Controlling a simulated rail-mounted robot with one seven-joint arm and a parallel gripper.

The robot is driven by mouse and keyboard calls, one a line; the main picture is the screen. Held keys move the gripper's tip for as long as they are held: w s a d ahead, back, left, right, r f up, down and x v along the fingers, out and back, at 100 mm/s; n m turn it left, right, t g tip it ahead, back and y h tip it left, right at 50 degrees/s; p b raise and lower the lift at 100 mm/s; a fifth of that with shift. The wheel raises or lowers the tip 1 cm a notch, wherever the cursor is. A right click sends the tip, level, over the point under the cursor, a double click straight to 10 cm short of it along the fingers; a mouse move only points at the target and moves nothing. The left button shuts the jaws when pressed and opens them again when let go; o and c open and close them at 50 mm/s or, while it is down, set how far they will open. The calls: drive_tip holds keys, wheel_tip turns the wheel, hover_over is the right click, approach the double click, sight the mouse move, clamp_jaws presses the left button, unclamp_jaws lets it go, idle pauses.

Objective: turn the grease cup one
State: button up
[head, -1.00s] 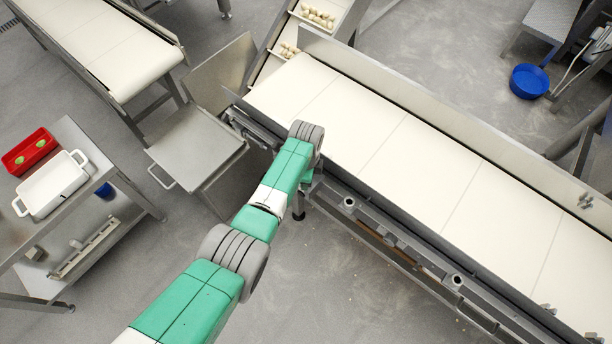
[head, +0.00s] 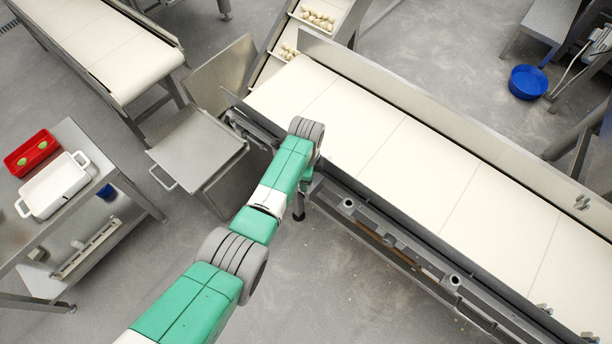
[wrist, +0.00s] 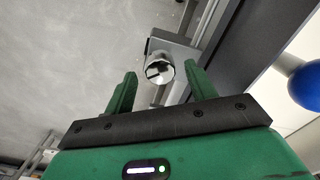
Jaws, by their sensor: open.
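A shiny round metal cup (wrist: 159,69), which looks like the grease cup, sits on a grey metal bracket (wrist: 178,48) in the wrist view. My gripper (wrist: 160,72) has its two green fingers apart, one on each side of the cup in the picture. Whether either finger touches the cup cannot be told. In the head view my arm's end hides the gripper and that cup beside the conveyor (head: 410,165). Small round fittings (head: 349,203) also show along the conveyor's near side in the head view.
A metal chute or tray (head: 195,145) stands left of my arm's end. A table (head: 75,215) at left bears a red box (head: 32,152) and a white dish (head: 54,185). A blue rounded thing (wrist: 306,85) shows at right in the wrist view. Open floor lies below the conveyor.

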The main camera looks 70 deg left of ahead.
wheel_tip(320, 180, up, 5)
drive_tip(key=shift+r+p, duration=0.2)
drive_tip(key=shift+p, duration=0.5)
